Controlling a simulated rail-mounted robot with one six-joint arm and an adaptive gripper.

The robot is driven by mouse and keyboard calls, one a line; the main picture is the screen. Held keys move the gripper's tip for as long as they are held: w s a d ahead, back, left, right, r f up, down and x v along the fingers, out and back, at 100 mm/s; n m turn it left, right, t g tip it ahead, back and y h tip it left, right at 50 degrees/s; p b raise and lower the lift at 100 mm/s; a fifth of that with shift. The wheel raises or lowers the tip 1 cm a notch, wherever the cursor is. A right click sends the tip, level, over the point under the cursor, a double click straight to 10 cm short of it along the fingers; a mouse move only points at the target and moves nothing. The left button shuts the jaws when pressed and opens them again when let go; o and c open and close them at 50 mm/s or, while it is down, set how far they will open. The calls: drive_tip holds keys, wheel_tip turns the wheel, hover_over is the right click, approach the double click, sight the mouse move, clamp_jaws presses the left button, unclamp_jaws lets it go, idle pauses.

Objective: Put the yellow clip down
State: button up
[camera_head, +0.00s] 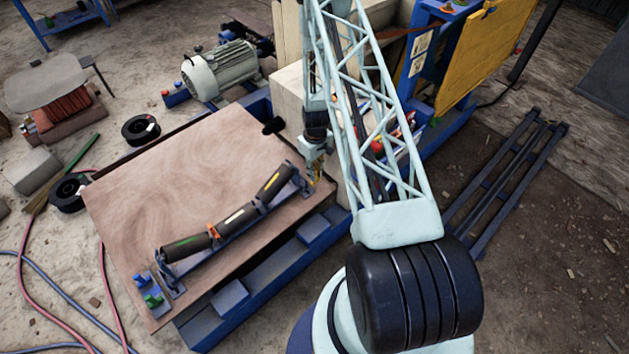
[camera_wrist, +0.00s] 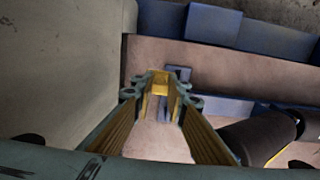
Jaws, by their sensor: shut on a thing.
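My gripper (camera_head: 316,165) is over the right corner of the brown board (camera_head: 190,170), close to the right end of a dark roller assembly. In the wrist view my gripper's fingers (camera_wrist: 160,92) close in at the tips on a small yellow clip (camera_wrist: 159,80). The clip sits between the fingertips, above or at the board; I cannot tell whether it touches. In the head view the clip is too small to make out clearly among the yellow finger parts. A blue bracket (camera_wrist: 178,73) shows just beyond the fingertips in the wrist view.
The dark roller (camera_head: 230,220) lies along the board, its near part to the right in the wrist view (camera_wrist: 262,138). Small blue and green parts (camera_head: 152,300) sit at the front left corner. A pale block wall (camera_wrist: 60,60) rises close at left in the wrist view.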

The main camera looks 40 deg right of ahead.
drive_tip(key=shift+f, duration=0.35)
drive_tip(key=shift+f, duration=0.1)
drive_tip(key=shift+f+b, duration=0.45)
drive_tip(key=shift+f, duration=1.35)
drive_tip(key=shift+f, duration=0.1)
drive_tip(key=o, duration=0.9)
drive_tip(key=shift+r+p, duration=1.15)
drive_tip(key=shift+r, duration=4.95)
drive_tip(key=shift+r, duration=0.1)
